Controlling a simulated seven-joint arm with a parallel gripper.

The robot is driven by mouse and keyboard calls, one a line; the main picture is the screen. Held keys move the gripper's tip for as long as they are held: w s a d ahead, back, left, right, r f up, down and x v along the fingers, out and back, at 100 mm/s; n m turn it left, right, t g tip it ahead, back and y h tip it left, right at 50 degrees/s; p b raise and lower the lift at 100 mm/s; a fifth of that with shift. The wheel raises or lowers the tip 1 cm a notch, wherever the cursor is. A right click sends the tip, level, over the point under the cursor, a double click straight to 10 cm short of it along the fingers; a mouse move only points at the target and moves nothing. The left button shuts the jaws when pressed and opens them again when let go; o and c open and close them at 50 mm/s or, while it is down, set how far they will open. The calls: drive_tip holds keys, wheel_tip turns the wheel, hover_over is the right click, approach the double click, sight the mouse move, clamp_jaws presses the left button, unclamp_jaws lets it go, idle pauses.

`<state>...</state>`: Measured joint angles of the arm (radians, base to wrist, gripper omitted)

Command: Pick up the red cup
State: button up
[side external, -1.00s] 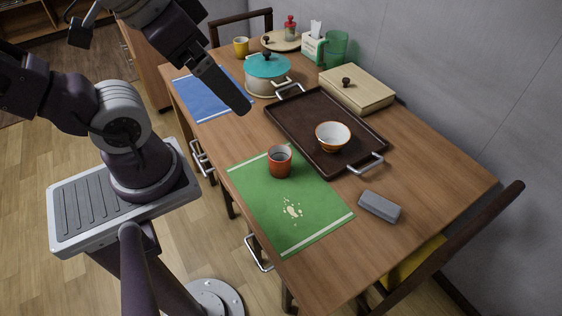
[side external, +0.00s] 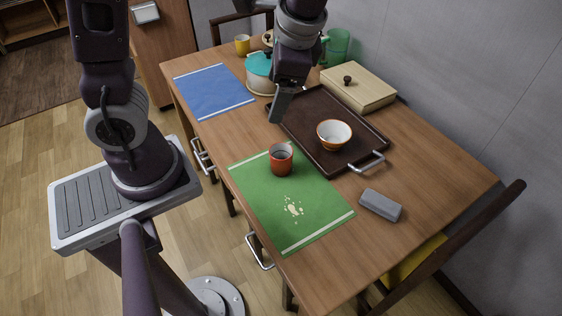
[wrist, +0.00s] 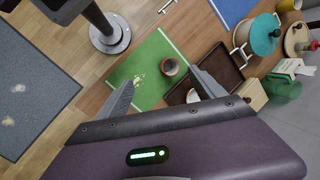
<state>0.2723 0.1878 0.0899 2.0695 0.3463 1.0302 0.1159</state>
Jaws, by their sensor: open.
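The red cup (side external: 281,160) stands upright on the green placemat (side external: 262,205), near the mat's upper edge, beside the dark tray. My gripper (side external: 278,107) is above the table, higher than the cup and behind it in the side view, apart from it. In the wrist view the red cup (wrist: 169,67) shows between and beyond the two spread fingers of my gripper (wrist: 160,92). The fingers are open and nothing is between them.
A dark tray (side external: 312,122) holds a white and orange bowl (side external: 334,134). A grey case (side external: 380,205) lies at the right. A teal-lidded pot (side external: 259,75) and a wooden box (side external: 357,88) stand farther back. The blue placemat (side external: 212,92) is bare.

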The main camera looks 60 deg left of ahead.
drive_tip(key=w+a+f+m+g+y, duration=0.1)
drive_tip(key=w+f+m+y, duration=0.2)
drive_tip(key=f, duration=0.4)
drive_tip(key=w+f+m+g+y, duration=0.1)
drive_tip(key=w+f+m+y, duration=0.15)
drive_tip(key=f, duration=0.55)
drive_tip(key=m+t+y, duration=0.2)
drive_tip(key=m+y, duration=0.3)
drive_tip(key=m, duration=0.1)
approach(276, 151)
drive_tip(key=a, duration=0.1)
drive_tip(key=s+a, duration=0.1)
drive_tip(key=shift+a+r, duration=0.15)
drive_tip(key=shift+a, duration=0.2)
drive_tip(key=shift+a+f+m+t, duration=0.2)
drive_tip(key=shift+f+m+t, duration=0.1)
drive_tip(key=shift+m, duration=0.05)
drive_tip(key=x, duration=0.7)
drive_tip(key=shift+w+d+f, duration=0.15)
drive_tip(key=shift+w+f, duration=0.1)
drive_tip(key=shift+f, duration=0.15)
drive_tip(key=c, duration=1.5)
drive_tip(key=shift+o, duration=0.2)
drive_tip(key=shift+r, duration=0.15)
